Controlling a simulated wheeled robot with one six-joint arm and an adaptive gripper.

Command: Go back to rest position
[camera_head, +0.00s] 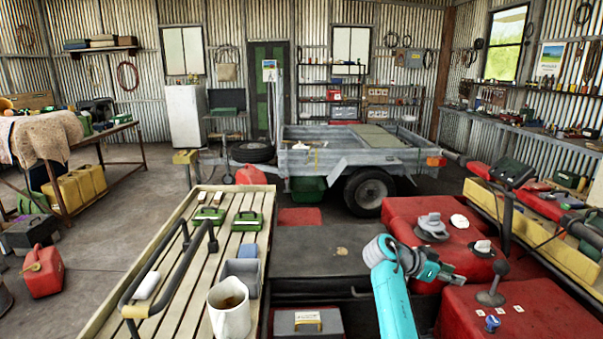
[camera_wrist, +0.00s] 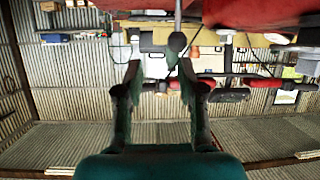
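My teal arm (camera_head: 393,300) rises at the lower middle right of the head view. My gripper (camera_head: 448,272) is at its end, pointing right, over or beside the red bodywork (camera_head: 545,310). In the wrist view, my gripper (camera_wrist: 160,68) shows two dark fingers spread apart with nothing held between them. A lever with a round dark knob (camera_head: 501,267) stands to the right of the gripper. A dark round knob (camera_wrist: 177,42) also shows beyond the fingertips in the wrist view. The exact gap between gripper and red surface is unclear.
A slatted rack (camera_head: 175,290) on the left carries a white jug (camera_head: 229,308), green cases (camera_head: 247,221) and a grey bin (camera_head: 243,272). A grey trailer (camera_head: 345,160) stands behind. Free floor shows at left.

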